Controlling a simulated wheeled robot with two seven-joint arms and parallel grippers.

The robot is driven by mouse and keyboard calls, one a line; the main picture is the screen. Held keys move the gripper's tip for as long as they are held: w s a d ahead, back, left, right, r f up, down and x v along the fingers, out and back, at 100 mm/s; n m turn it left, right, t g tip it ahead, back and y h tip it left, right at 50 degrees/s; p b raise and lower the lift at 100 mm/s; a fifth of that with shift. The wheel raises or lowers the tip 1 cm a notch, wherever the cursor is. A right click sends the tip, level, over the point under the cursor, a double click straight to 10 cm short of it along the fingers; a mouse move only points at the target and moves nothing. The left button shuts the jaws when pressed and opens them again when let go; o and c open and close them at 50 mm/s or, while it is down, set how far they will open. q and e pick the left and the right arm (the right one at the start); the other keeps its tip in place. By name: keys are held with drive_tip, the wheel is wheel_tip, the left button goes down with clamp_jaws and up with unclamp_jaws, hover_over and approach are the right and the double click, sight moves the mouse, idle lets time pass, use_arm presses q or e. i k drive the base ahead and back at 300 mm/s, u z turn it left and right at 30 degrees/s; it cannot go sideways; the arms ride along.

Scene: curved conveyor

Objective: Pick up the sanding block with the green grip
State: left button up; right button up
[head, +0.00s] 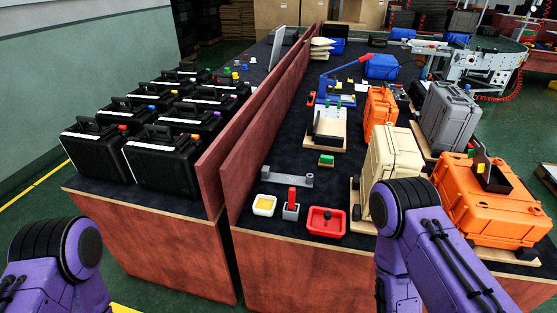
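A small block with a green top (326,160) lies on the dark table top, just in front of a wooden-based stand. It looks like the sanding block with the green grip, but it is small and its lower part is hard to make out. Nothing holds it. A purple link of my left arm shows at the lower left and one of my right arm at the lower right. Neither gripper is in the picture.
Nearby are a grey bracket (288,177), a grey block with red grip (291,206), a yellow-filled white tray (264,205) and a red tray (326,222). Beige (395,164) and orange (495,205) cases stand right. A wooden divider (265,115) runs along the left.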

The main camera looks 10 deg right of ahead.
sight(325, 161)
drive_tip(key=u, duration=0.2)
drive_tip(key=i, duration=0.75)
drive_tip(key=z, duration=1.8)
